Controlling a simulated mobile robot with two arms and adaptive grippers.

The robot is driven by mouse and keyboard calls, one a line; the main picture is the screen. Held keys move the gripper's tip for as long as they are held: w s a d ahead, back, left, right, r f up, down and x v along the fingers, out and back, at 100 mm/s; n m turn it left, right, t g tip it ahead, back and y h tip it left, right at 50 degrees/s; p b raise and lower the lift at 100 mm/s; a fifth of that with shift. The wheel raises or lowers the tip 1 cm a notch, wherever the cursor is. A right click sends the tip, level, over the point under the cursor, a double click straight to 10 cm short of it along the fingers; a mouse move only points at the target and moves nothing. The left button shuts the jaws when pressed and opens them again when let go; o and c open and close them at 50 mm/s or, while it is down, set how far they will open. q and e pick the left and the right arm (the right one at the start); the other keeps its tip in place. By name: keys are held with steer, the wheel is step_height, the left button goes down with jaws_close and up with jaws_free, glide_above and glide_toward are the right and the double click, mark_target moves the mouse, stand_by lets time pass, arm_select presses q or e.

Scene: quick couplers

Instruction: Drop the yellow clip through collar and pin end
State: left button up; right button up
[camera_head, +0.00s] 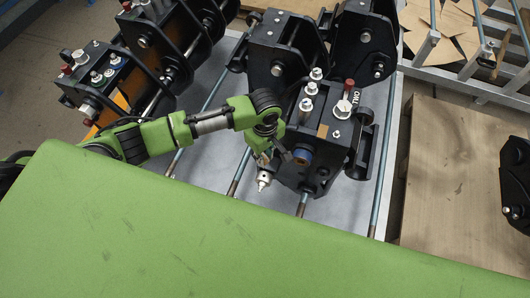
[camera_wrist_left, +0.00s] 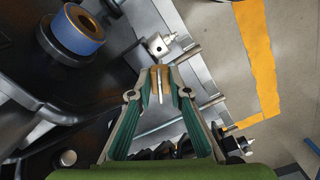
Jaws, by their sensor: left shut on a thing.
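My left gripper (camera_head: 269,161) reaches in from the left beside the black coupler (camera_head: 325,130). In the left wrist view its fingertips (camera_wrist_left: 161,79) are shut on a small yellow-brown piece with a thin silver pin (camera_wrist_left: 160,94), which looks like the yellow clip (camera_wrist_left: 160,71). A silver metal piece with a cross hole, apparently the collar and pin end (camera_wrist_left: 159,45), lies just beyond the fingertips. It also shows in the head view (camera_head: 264,180) just below the gripper. I cannot tell whether the clip touches it. My right gripper is not in view.
A blue-ringed boss (camera_head: 302,155) sticks out of the coupler close to the gripper; it also shows in the wrist view (camera_wrist_left: 75,30). More black couplers (camera_head: 112,75) stand at the left and back. A wooden board (camera_head: 450,170) on the right is mostly clear.

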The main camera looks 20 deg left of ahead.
arm_select(q)
steer(key=shift+r+p, duration=0.15)
steer(key=shift+p, duration=0.5)
step_height(320, 180, down, 6)
steer(key=b, duration=0.2)
steer(key=shift+b, duration=0.35)
steer(key=shift+f, duration=3.75)
stand_by(2.8)
